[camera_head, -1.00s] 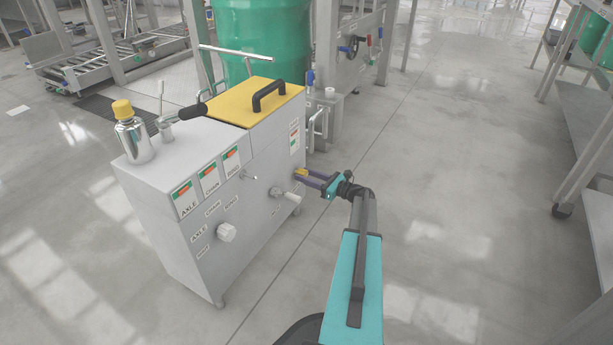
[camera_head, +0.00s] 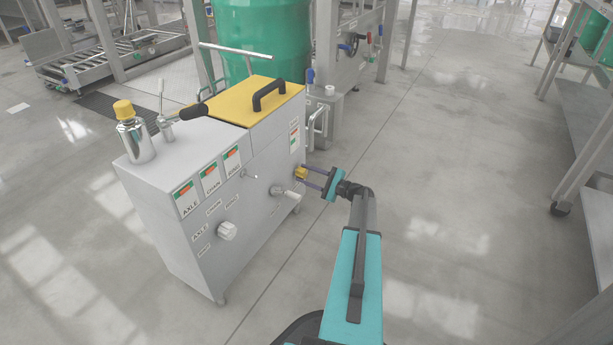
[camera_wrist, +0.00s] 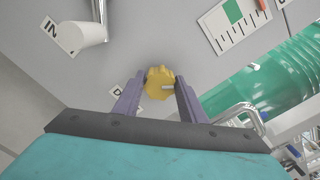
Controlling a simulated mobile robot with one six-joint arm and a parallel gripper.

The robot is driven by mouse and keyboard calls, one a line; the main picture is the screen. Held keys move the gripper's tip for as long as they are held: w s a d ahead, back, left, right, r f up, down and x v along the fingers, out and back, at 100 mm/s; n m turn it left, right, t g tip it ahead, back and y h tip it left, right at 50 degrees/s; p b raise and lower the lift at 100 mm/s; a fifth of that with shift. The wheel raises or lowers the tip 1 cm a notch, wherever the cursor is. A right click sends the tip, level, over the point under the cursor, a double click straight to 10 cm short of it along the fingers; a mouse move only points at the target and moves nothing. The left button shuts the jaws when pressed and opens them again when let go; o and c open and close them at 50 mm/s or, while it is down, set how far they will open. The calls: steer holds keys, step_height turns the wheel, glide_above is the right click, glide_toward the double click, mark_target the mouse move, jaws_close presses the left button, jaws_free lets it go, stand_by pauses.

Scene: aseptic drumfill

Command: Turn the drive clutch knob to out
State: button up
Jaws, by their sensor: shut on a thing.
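In the head view the knob (camera_head: 300,174) is small, at the right end of the panel. My gripper (camera_wrist: 157,90) has its two purple fingers on either side of the knob and is shut on it. In the head view my gripper (camera_head: 303,173) reaches the panel from the right.
A white cylindrical handle (camera_wrist: 88,34) by an "IN" label is close to the knob. The grey cabinet (camera_head: 262,222) carries a white knob (camera_head: 227,231), a yellow lid (camera_head: 243,105) and a metal bottle (camera_head: 134,140).

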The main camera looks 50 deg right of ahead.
steer(key=n+b, duration=0.1)
steer(key=n, duration=0.3)
steer(key=shift+f+n+b, duration=0.15)
steer(key=shift+n+b, duration=0.15)
steer(key=shift+b, duration=0.05)
steer(key=shift+n+b, duration=0.6)
steer(key=shift+n, duration=0.7)
steer(key=o, duration=1)
steer(key=shift+s, duration=0.1)
